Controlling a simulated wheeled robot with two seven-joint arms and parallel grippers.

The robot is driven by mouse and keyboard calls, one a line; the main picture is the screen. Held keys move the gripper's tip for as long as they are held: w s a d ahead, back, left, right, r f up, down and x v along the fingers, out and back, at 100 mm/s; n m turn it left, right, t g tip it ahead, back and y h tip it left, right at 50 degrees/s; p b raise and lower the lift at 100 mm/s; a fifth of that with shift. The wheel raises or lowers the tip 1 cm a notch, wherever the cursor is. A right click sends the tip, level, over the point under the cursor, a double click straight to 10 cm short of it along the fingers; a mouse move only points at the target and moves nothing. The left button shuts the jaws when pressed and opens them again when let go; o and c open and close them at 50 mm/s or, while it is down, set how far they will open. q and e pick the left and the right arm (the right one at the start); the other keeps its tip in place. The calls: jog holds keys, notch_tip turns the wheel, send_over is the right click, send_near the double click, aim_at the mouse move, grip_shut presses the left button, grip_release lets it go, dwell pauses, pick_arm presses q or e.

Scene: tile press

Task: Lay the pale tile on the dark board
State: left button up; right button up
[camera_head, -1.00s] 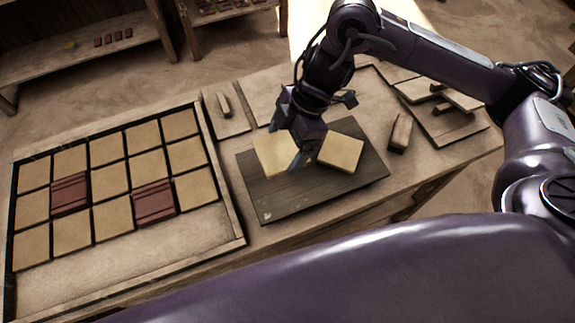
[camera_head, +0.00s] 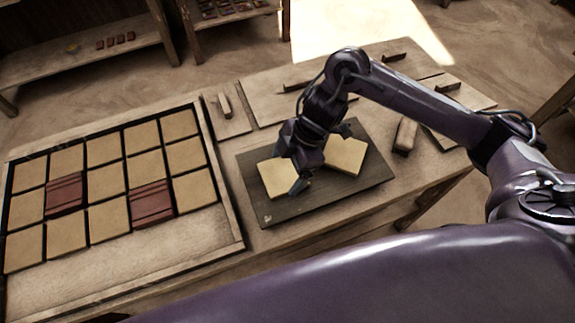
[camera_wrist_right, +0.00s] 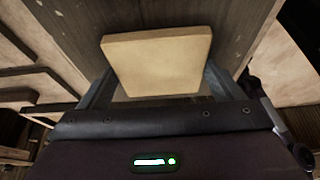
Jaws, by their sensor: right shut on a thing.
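The dark board (camera_head: 262,213) lies on the workbench, right of the large tray. My right gripper (camera_head: 293,170) is shut on a pale square tile (camera_head: 272,182) over the left half of the board. The tile looks roughly flat and low; I cannot tell whether it touches the board. The right wrist view shows the held tile (camera_wrist_right: 157,62) between the two fingers (camera_wrist_right: 157,86), with dark board (camera_wrist_right: 220,20) behind it. A second pale tile (camera_head: 345,156) lies on the right half of the board, partly hidden by my gripper. My left gripper is out of view.
The tray (camera_head: 225,190) at left holds rows of pale tiles and two dark red ones (camera_head: 152,204); its front strip is bare. A wooden block (camera_head: 405,135) stands right of the board. A small panel with a handle (camera_head: 225,105) lies behind it.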

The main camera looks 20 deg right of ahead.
jog(key=o, duration=1)
jog(key=shift+c, duration=0.2)
jog(key=p+v, duration=0.2)
jog(key=v, duration=1)
